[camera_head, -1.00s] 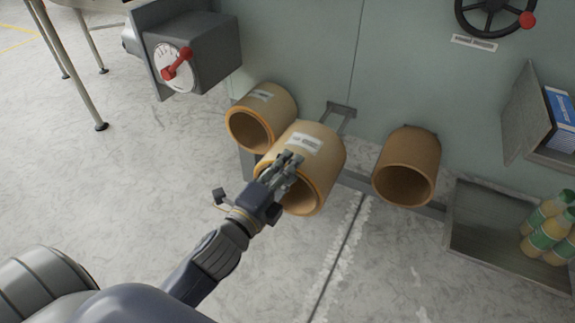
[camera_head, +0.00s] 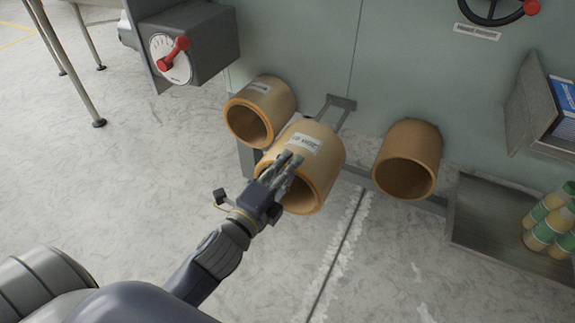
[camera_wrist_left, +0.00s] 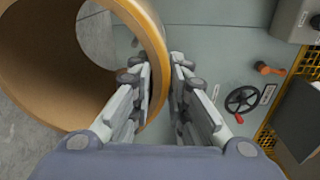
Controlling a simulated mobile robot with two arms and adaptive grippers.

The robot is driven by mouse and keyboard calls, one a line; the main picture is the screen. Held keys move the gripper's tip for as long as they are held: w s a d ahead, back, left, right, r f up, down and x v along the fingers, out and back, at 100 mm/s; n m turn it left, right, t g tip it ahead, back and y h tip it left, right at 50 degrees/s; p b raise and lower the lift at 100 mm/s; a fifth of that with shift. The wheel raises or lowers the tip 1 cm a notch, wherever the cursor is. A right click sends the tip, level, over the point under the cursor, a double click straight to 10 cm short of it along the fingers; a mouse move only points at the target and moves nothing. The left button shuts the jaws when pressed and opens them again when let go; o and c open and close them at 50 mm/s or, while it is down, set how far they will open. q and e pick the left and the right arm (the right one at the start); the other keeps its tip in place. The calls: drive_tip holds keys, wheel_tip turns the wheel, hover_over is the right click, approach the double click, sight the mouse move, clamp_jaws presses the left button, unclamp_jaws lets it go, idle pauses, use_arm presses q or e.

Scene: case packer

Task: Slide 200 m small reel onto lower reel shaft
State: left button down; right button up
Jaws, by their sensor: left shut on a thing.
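A tan, hollow cylindrical reel with an orange rim and a white label (camera_head: 325,170) is held off the floor in front of the machine. My left gripper (camera_head: 287,170) is shut on its near wall. In the left wrist view, the reel wall (camera_wrist_left: 152,45) passes between the fingers (camera_wrist_left: 162,90), and the open bore faces left. A grey bracket (camera_head: 342,103) on the machine shows just behind the held reel. The bracket's lower part is hidden, and I cannot tell whether the reel touches any shaft. My right gripper is not in view.
Similar reels sit against the machine, one at the left (camera_head: 261,108) close beside the held reel, one at the right (camera_head: 408,160). A grey box with a red lever (camera_head: 205,45) juts out above left. A tray with bottles (camera_head: 490,225) stands lower right. Floor in front is clear.

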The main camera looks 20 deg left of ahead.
use_arm(q)
drive_tip(key=shift+f+b, duration=0.25)
drive_tip(key=shift+b, duration=0.05)
drive_tip(key=shift+d+f+b, duration=0.1)
drive_tip(key=shift+f+b, duration=0.6)
drive_tip(key=shift+f, duration=0.25)
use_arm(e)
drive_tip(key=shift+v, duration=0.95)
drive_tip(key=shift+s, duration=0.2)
